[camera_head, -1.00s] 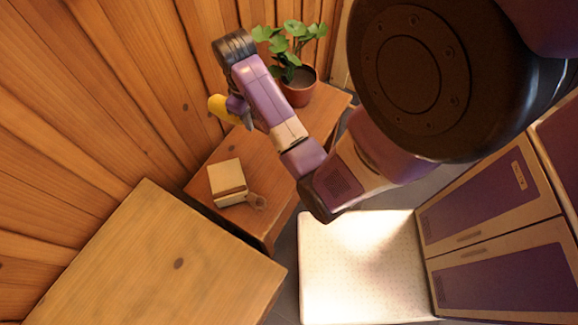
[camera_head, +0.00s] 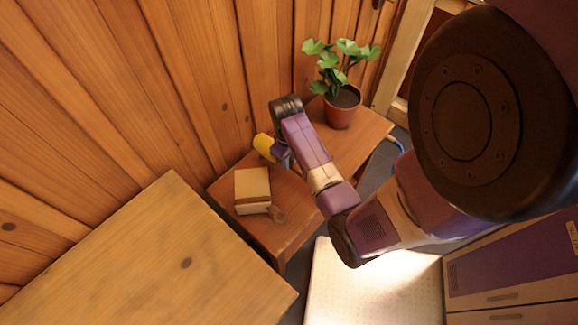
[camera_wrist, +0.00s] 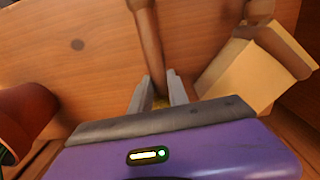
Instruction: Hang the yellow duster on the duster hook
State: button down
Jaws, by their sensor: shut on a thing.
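The yellow duster (camera_head: 264,146) shows at the far end of my arm in the head view, near the plank wall and above the small table. My gripper (camera_head: 277,158) is beside it; the fingers are mostly hidden by my wrist there. In the wrist view my gripper (camera_wrist: 159,92) has its two grey fingers close together, with a little yellow between them. A brown rod reaches away from the fingertips; I cannot tell whether it is part of the duster. I cannot make out the duster hook.
A larger wooden top (camera_head: 150,255) stands in front, left. The plank wall (camera_head: 190,80) rises close behind. A purple-fronted cabinet (camera_head: 515,262) is at right.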

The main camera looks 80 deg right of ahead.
aim_at(289, 173)
jog(key=shift+f+p, duration=0.35)
jog(key=shift+f, duration=1.35)
jog(key=shift+f, duration=0.15)
jog(key=c, duration=1.3)
grip_release()
jog(key=shift+o, duration=0.2)
jog(key=shift+f+b, duration=0.15)
jog(key=shift+b, duration=0.3)
notch_tip(289, 173, up, 8)
jog(key=shift+s+r, duration=0.1)
jog(key=shift+d, duration=0.15)
